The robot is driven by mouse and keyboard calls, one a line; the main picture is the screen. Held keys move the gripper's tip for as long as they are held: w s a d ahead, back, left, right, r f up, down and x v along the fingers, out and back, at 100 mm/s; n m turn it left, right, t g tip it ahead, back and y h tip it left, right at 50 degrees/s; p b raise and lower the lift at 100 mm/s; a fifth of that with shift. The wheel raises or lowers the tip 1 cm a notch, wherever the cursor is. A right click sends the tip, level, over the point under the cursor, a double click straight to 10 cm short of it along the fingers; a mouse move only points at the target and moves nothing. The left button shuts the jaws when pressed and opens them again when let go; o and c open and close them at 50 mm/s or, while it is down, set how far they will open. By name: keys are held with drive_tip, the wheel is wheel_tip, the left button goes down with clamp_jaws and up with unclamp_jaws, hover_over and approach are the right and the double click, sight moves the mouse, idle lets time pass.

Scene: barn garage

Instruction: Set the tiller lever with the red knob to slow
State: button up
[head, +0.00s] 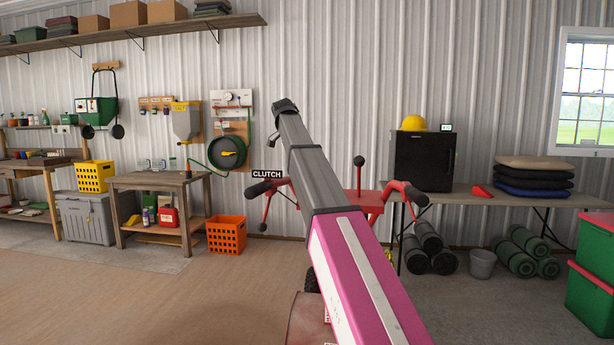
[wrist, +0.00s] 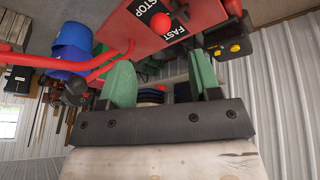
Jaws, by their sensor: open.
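The tiller's red console (wrist: 112,12) spans the top of the wrist view, seen at a tilt, with black labels reading STOP and FAST. A red knob (wrist: 160,22) sits by these labels; its lever's exact setting cannot be told. My gripper (wrist: 162,80) has two green fingers, apart and empty, below the console in the picture. The knob appears beyond the gap between them; I see no contact. In the head view the red tiller (head: 368,197) stands behind my arm, with black-gripped handlebars and a CLUTCH label (head: 266,174). My gripper and the red knob are hidden there.
A black-knobbed lever (head: 359,161) rises from the tiller. In the wrist view, red bars with a black end (wrist: 75,88) lie left of my fingers, and a yellow-and-black part (wrist: 235,46) lies right.

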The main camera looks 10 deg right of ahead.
drive_tip(key=x, duration=1)
drive_tip(key=shift+d+f, duration=0.15)
drive_tip(key=shift+f, duration=0.15)
drive_tip(key=shift+c, duration=0.3)
